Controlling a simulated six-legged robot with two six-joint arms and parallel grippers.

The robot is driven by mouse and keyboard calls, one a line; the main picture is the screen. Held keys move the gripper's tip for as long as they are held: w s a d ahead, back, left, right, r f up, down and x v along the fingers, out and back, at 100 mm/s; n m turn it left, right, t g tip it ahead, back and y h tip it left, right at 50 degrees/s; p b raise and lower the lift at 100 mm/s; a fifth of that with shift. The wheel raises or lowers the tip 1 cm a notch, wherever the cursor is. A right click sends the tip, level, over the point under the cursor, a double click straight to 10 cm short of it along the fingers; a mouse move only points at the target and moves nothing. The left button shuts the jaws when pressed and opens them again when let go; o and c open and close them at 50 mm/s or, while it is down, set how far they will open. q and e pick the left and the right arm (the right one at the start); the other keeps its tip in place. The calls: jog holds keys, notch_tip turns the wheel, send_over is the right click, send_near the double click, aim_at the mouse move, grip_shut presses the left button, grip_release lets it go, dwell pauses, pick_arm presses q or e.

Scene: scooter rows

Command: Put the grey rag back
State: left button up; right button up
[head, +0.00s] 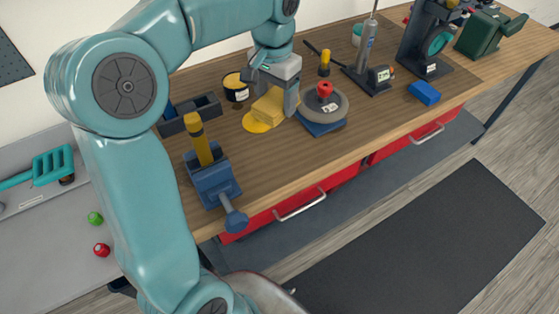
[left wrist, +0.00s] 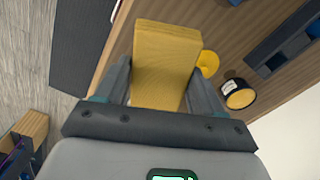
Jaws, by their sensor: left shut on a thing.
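My left gripper (head: 275,101) is shut on a yellow block-like piece (head: 268,107), perhaps a folded rag. It is low over the wooden workbench (head: 290,155), beside or above a flat yellow disc (head: 252,126). In the left wrist view the yellow piece (left wrist: 166,62) sits between both fingers, and the disc (left wrist: 208,64) shows beyond it. I cannot tell whether the piece touches the bench. I see no rag that is clearly grey. My right gripper is not in view.
A blue vise (head: 214,182) with a yellow-handled tool stands at the bench's front left. A black-and-yellow tin (head: 236,93) is left of the gripper. A grey disc with a red knob (head: 335,108) stands close on the right. A blue block (head: 425,93) lies further right.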

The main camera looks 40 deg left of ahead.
aim_at(276, 161)
pick_arm(q)
notch_tip(276, 161, down, 19)
jog(key=shift+s, duration=0.1)
dwell(0.3)
jog(key=shift+f, duration=0.25)
jog(key=o, duration=1)
jog(key=shift+r, duration=0.1)
notch_tip(276, 161, up, 12)
jog(key=shift+r, duration=0.2)
